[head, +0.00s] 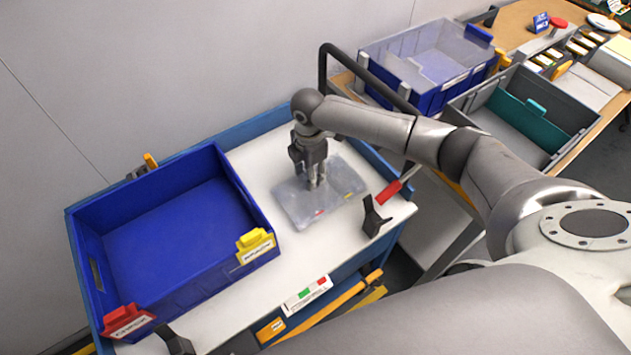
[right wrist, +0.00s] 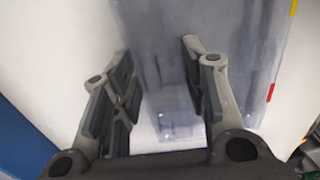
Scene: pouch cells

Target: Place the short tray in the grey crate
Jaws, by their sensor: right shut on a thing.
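The short tray (head: 347,178) is a flat, clear greyish piece with small red and yellow marks on its edge. It lies on the white top of the blue-framed cart, and its see-through body fills much of the right wrist view (right wrist: 262,50). My right gripper (head: 316,184) points down at the middle of the tray and is shut on a part of it; in the right wrist view (right wrist: 160,75) its fingers stand on either side of a clear upright part. The grey crate (head: 562,100) stands on the wooden bench at the right, with a teal panel (head: 530,118) inside. My left gripper is out of view.
A large empty blue crate (head: 180,235) with yellow and red tags fills the cart's left side. A black bar (head: 324,70) and a blue crate with a clear upper part (head: 405,97) stand behind. A red-handled clamp (head: 388,193) is at the cart's right edge.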

